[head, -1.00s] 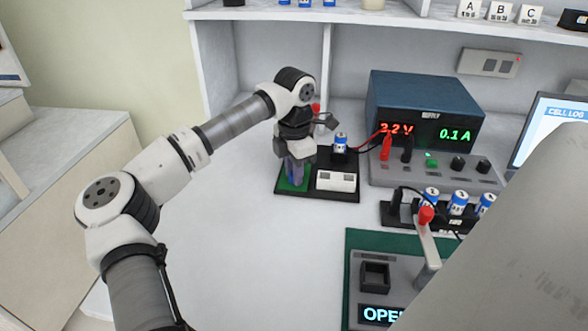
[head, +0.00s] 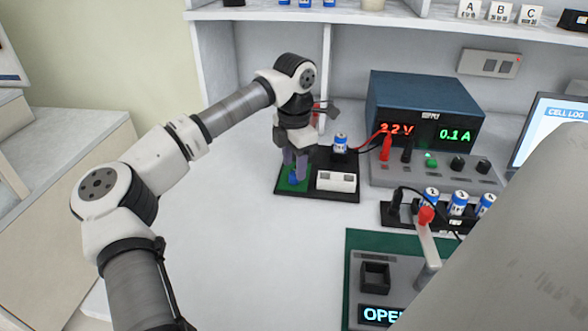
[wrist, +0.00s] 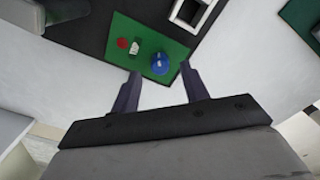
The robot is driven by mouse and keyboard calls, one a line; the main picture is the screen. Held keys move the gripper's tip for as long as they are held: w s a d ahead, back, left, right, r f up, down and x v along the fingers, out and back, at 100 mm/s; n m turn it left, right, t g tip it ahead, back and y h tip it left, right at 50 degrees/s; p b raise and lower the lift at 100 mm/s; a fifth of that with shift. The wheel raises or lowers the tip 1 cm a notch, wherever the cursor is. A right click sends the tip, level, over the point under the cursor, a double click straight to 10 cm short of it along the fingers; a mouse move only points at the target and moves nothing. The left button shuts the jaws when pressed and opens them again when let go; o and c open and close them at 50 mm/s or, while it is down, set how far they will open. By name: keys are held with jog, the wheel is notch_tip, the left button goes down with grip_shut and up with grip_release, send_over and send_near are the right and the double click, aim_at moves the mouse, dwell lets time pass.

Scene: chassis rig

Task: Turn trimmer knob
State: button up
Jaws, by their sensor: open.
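The blue trimmer knob (wrist: 160,64) sits near one corner of the small green circuit board (wrist: 141,32) in the wrist view. It also shows low beneath my fingers in the head view (head: 293,178). My gripper (wrist: 161,70) is open, with one finger on each side of the knob in the picture. In the head view my gripper (head: 295,172) points down and its fingertips are just above the board. The fingers do not appear to touch the knob. The supply display (head: 397,129) reads 2.2 V in red.
The black base (head: 317,195) carries the board, a white holder (head: 336,181) and an upright blue-and-white cell (head: 340,143). A red button (wrist: 122,43) is also on the board. The power supply (head: 428,100) stands to the right. The white table left of the base is clear.

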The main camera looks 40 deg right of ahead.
aim_at(294, 174)
notch_tip(294, 174, up, 11)
dwell(0.8)
